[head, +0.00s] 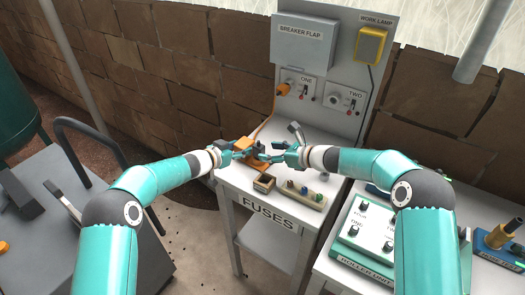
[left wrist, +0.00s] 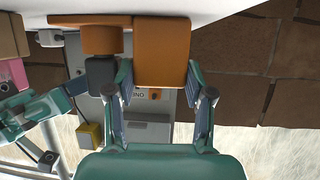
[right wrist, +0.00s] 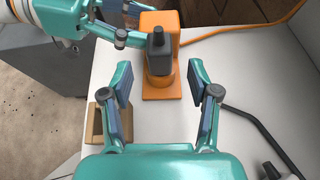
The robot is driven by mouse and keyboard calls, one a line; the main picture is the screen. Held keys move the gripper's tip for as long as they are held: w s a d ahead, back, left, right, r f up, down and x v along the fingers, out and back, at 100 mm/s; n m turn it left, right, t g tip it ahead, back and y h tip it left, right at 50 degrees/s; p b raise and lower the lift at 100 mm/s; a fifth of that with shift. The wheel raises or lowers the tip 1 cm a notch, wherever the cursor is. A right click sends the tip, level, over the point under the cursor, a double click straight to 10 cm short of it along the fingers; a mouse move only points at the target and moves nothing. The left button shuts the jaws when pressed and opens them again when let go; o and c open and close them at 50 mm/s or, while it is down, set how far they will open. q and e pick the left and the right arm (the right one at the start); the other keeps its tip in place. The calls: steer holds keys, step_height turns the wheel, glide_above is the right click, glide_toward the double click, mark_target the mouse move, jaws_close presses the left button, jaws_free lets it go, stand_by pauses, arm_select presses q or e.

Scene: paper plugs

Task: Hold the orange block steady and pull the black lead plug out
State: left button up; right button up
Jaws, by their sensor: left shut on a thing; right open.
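The orange block (head: 243,143) stands at the left rear of the white table. My left gripper (head: 236,149) is shut on it; in the left wrist view its fingers sit either side of the block (left wrist: 161,55). The black lead plug (right wrist: 158,48) stands in the block's orange socket part, and it also shows in the left wrist view (left wrist: 101,72). My right gripper (head: 268,154) is open and empty. In the right wrist view its fingers (right wrist: 161,88) are apart, with the plug ahead of the gap, not between the pads.
A small open wooden box (head: 264,183) and a fuse strip (head: 300,194) lie near the table's front. A grey panel (head: 328,95) with two sockets rises behind. An orange cable (right wrist: 250,34) runs from the block.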

mark_target(263, 151)
steer(key=shift+x, duration=2.15)
jaws_close()
